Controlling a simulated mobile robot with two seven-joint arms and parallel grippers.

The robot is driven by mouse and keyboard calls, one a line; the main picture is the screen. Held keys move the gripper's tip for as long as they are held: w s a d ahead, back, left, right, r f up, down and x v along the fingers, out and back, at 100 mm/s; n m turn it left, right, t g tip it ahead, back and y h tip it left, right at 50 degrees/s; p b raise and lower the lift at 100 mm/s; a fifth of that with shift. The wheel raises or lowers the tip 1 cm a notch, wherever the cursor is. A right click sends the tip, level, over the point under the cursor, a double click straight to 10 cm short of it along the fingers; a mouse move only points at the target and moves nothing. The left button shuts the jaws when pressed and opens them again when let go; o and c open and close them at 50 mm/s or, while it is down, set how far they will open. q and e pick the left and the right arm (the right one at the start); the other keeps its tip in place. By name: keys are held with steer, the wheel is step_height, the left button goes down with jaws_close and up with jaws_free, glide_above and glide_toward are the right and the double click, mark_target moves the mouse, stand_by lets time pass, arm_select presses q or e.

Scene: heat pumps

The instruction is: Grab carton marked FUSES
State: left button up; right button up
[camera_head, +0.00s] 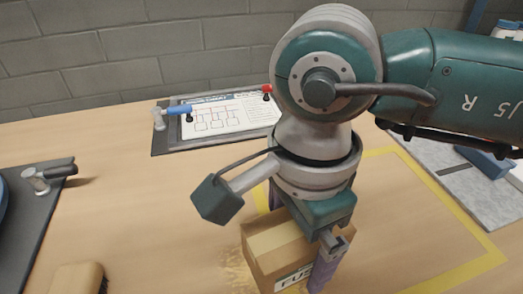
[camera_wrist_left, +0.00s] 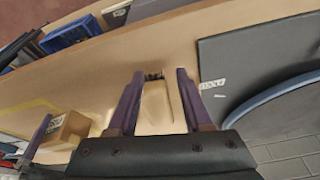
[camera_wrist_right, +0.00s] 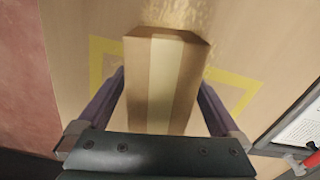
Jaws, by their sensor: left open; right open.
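The brown carton (camera_head: 275,243) with a label whose visible letters read "FU" stands on the wooden bench, below my right gripper (camera_head: 302,235). The gripper covers its upper part in the head view. In the right wrist view the carton (camera_wrist_right: 162,85) lies between the two spread purple fingers, with a pale tape strip along its top. The right gripper is open; I cannot tell whether a finger touches the carton. My left gripper (camera_wrist_left: 158,85) shows only in its own wrist view, open above the bench. The carton (camera_wrist_left: 70,130) shows there at the left.
A wooden-backed brush (camera_head: 78,278) lies at the front left; it appears between my left fingers. A dark mat with a metal fitting (camera_head: 45,178) is at the left. A clipboard with a diagram (camera_head: 228,118) lies behind. Yellow tape (camera_head: 455,205) marks the bench.

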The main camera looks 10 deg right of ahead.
steer(key=shift+c, duration=0.2)
steer(key=c, duration=1.4)
steer(key=shift+c, duration=0.2)
steer(key=shift+r, duration=0.1)
